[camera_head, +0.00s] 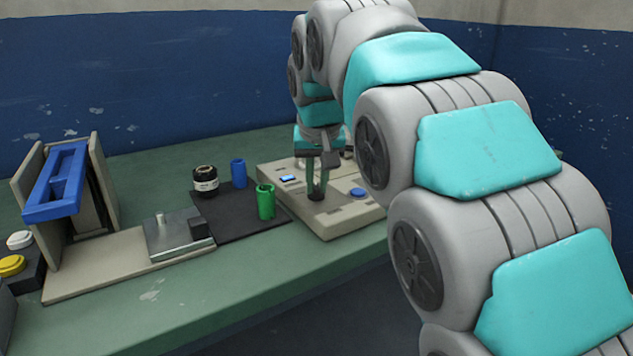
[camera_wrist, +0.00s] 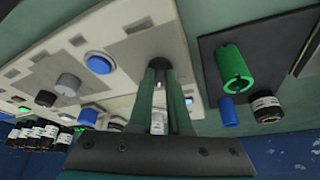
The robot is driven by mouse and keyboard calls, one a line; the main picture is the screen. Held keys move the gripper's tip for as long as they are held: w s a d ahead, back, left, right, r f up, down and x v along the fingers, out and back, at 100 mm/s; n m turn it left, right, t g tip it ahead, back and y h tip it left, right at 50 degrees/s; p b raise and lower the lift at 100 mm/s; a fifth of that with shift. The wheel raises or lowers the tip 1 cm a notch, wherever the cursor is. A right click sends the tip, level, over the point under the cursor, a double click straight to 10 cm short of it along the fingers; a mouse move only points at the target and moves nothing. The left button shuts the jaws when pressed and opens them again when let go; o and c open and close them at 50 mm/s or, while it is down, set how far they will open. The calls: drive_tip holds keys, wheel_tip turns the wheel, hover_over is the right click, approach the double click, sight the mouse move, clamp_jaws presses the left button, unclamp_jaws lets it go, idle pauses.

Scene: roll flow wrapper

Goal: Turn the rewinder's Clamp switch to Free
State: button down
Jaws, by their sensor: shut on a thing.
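The beige control box (camera_head: 340,224) stands on the green bench in the head view. My gripper (camera_head: 317,185) points down at its top, with its fingers at a small dark knob (camera_head: 316,196). In the wrist view my gripper (camera_wrist: 160,72) has its two fingers close together, shut on this dark knob (camera_wrist: 160,62), which sits on a grey patch of the panel. The fingers hide much of the knob, so I cannot tell which way it points. No Clamp or Free lettering is readable in either view.
A blue button (camera_head: 358,192) is right of the knob. A dark mat (camera_head: 240,222) to the left holds a green cylinder (camera_head: 266,202), a blue cylinder (camera_head: 238,173) and a black labelled jar (camera_head: 205,181). A fixture with a blue handle (camera_head: 55,190) stands farther left. My arm covers the right side.

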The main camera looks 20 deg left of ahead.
drive_tip(key=n+y, duration=0.1)
drive_tip(key=n, duration=0.1)
drive_tip(key=n+g+b, duration=0.1)
drive_tip(key=n, duration=0.2)
drive_tip(key=shift+w+d+f+n+y, duration=0.1)
drive_tip(key=shift+w+d+n+y, duration=0.1)
drive_tip(key=shift+n+y, duration=0.15)
drive_tip(key=n+g, duration=0.1)
drive_tip(key=n, duration=0.1)
drive_tip(key=n+g+y, duration=0.1)
drive_tip(key=n, duration=0.2)
drive_tip(key=shift+w+d+n+b, duration=0.1)
drive_tip(key=shift+w+n+b, duration=0.1)
drive_tip(key=shift+n+b, duration=0.2)
drive_tip(key=c, duration=0.9)
unclamp_jaws()
drive_tip(key=shift+o, duration=0.2)
